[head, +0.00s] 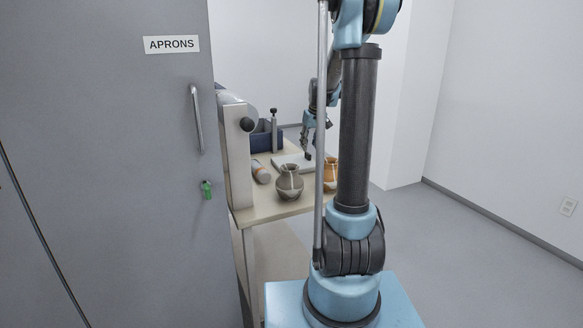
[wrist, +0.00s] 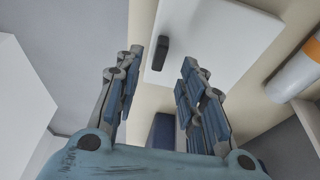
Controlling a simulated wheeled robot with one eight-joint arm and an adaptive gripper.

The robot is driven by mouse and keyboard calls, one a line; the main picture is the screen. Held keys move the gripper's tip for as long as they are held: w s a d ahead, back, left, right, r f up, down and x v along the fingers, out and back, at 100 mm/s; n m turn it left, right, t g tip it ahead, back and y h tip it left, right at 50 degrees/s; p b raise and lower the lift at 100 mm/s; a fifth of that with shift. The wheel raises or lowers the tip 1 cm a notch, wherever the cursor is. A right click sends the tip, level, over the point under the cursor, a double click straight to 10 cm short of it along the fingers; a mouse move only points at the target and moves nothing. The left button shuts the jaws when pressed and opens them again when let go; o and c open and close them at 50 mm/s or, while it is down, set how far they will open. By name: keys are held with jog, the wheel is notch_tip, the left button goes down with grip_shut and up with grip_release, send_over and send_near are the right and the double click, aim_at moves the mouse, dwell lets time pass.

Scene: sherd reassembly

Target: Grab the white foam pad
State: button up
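A flat white pad (head: 283,161) lies on the table behind the pots. I take it to be the white foam pad, though its material cannot be told. It also shows large in the wrist view (wrist: 215,42), beyond my fingers. A small dark block (wrist: 160,53) appears on or over the pad, between my fingertips in the picture. My gripper (wrist: 163,58) is open, with its two fingers well apart and nothing held. In the head view my gripper (head: 309,148) points down over the pad's right part. Whether it touches the pad cannot be told.
A grey pot (head: 289,183) and an orange pot (head: 330,174), partly behind my arm, stand at the table's near side. A dark blue bin (head: 266,136) stands behind. A grey APRONS cabinet (head: 110,180) fills the left.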

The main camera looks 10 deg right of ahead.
aim_at(308, 154)
jog(key=shift+x, duration=2.6)
jog(key=shift+s, duration=0.1)
grip_shut()
